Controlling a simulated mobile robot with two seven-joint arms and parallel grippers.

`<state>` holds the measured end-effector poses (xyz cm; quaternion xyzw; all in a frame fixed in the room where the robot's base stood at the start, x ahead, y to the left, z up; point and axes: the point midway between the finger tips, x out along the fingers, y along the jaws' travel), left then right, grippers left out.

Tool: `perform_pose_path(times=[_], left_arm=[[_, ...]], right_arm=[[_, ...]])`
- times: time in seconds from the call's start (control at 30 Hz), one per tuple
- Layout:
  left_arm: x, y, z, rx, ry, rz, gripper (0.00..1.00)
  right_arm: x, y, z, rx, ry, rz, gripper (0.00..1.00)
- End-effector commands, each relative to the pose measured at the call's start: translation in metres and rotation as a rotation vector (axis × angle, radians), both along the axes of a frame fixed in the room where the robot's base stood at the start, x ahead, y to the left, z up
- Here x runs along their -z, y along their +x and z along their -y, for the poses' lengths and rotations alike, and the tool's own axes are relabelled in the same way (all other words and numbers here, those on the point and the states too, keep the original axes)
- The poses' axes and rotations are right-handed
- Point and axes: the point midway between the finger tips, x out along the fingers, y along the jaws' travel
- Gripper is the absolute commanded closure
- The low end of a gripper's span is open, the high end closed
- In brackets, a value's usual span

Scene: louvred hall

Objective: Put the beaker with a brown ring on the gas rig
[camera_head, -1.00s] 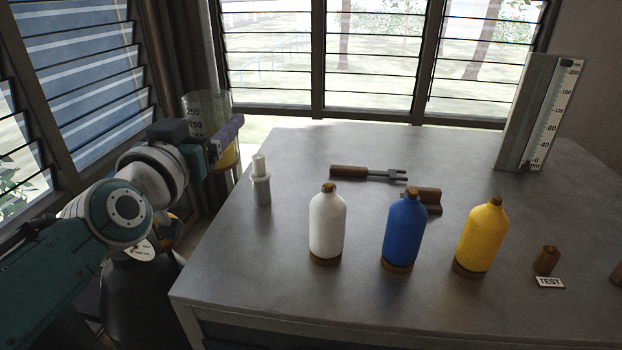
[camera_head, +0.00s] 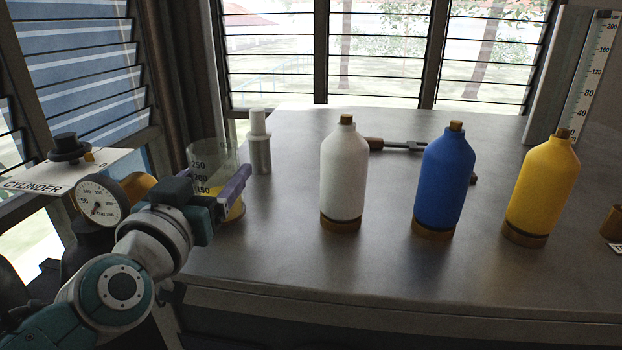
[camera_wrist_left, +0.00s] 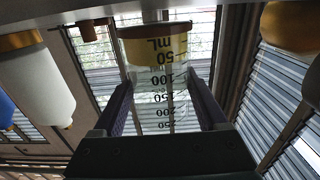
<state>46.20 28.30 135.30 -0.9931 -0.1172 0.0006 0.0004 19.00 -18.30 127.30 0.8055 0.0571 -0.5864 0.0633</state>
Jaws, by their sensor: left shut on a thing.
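A clear beaker (camera_head: 215,158) with black graduation marks and yellow contents low down is in my left gripper (camera_head: 230,192). In the left wrist view the beaker (camera_wrist_left: 163,85) shows a brown ring at its base, and the two fingers close on its sides. It appears upright, near the table's left edge in the head view. No thing is labelled gas rig. At the left are a pressure gauge (camera_head: 98,202) with an orange part and a sign reading CYLINDER (camera_head: 50,180), above dark rounded bodies. My right gripper is not in view.
The grey table (camera_head: 290,255) holds a white bottle (camera_head: 344,175), a blue bottle (camera_head: 444,182) and a yellow bottle (camera_head: 541,190). A white-capped metal cylinder (camera_head: 259,150) stands behind the beaker. A scale board (camera_head: 585,85) stands at the back right. Louvred windows line the walls.

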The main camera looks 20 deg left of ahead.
Motion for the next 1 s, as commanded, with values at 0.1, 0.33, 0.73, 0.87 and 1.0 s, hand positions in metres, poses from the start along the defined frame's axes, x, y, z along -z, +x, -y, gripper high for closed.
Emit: perform_pose_path(times=[0.1,0.33,0.73,0.87,1.0], left_arm=[[0.0101,-0.0014,0.0010,-0.001,-0.001,0.002,0.95],[0.0086,-0.0012,0.0009,-0.001,-0.001,0.002,0.95],[0.0108,-0.0014,0.0008,-0.001,0.000,0.000,0.00],[0.0104,-0.0014,0.0007,-0.001,-0.001,0.000,0.00],[0.0088,-0.0061,0.0022,-0.001,-0.002,-0.001,0.00]], right_arm=[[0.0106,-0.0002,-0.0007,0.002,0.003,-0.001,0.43],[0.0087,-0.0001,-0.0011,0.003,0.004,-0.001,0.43],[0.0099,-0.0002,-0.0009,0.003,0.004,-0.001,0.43],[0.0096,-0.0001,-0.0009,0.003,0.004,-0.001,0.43],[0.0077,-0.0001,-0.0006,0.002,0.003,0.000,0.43]])
